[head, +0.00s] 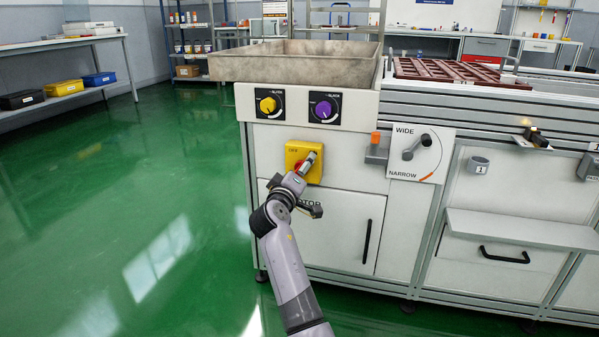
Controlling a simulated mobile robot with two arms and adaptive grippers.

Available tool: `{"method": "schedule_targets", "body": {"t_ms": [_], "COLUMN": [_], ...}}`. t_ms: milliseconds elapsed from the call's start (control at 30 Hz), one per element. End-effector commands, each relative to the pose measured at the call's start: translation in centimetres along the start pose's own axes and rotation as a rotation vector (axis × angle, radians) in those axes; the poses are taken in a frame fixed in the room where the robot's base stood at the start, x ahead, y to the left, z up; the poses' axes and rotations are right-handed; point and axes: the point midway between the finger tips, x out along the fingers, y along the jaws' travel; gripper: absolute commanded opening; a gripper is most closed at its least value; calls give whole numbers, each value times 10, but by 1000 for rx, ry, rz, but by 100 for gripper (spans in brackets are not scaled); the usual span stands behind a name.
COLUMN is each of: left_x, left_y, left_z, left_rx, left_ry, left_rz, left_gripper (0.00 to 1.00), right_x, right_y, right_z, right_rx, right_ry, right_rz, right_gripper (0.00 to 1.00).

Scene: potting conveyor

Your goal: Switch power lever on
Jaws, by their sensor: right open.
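A yellow switch box (291,159) is mounted on the white front panel of the machine, below the two dials. A small red part (299,165) shows on it, partly behind my gripper. I take this box to carry the power lever. Small lettering on the box is too small to read surely. My left gripper is not in view.
Above are a yellow dial (268,105) and a purple dial (324,108), under a grey hopper (290,68). To the right are an orange-topped bracket (377,150) and a WIDE/NARROW crank (416,146). Below is a cabinet door (340,230). The green floor at left is clear.

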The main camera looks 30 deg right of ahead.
Motion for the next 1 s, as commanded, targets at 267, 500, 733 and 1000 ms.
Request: {"method": "schedule_targets", "body": {"t_ms": [267,500,733,1000], "left_x": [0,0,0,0], "left_y": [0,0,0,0], "left_z": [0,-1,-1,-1], "left_rx": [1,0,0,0], "left_ry": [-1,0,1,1], "left_rz": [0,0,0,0], "left_gripper": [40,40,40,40], "right_x": [-26,-64,-76,-75], "right_y": [-1,-1,0,0], "right_z": [0,0,0,0], "right_rx": [1,0,-1,0], "right_ry": [2,0,0,0], "right_rz": [-2,-2,0,0], "right_gripper": [77,77,77,77]}}
